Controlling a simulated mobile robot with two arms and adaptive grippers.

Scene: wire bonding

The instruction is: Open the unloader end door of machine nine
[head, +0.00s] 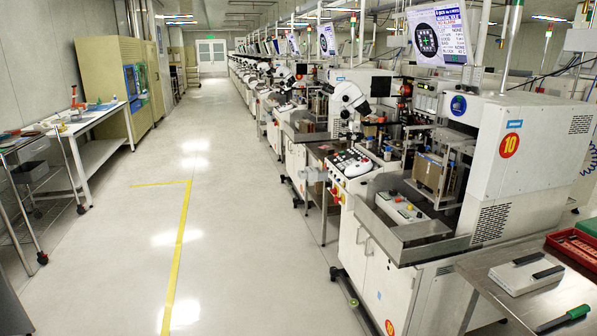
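A long row of white wire bonding machines runs down the right side. The nearest machine (530,165) carries a red round label with the number 10. The machine behind it in the row (345,90) shows only in part, and I cannot read a number nine on any machine. I cannot make out which panel is the unloader end door of machine nine. Neither of my grippers is in view.
A clear aisle (140,220) with a yellow floor line (180,250) runs along the left of the machines. A white bench (90,125) and a beige cabinet (115,85) stand along the left wall. A metal table (495,295) with a red tray (578,246) is at bottom right.

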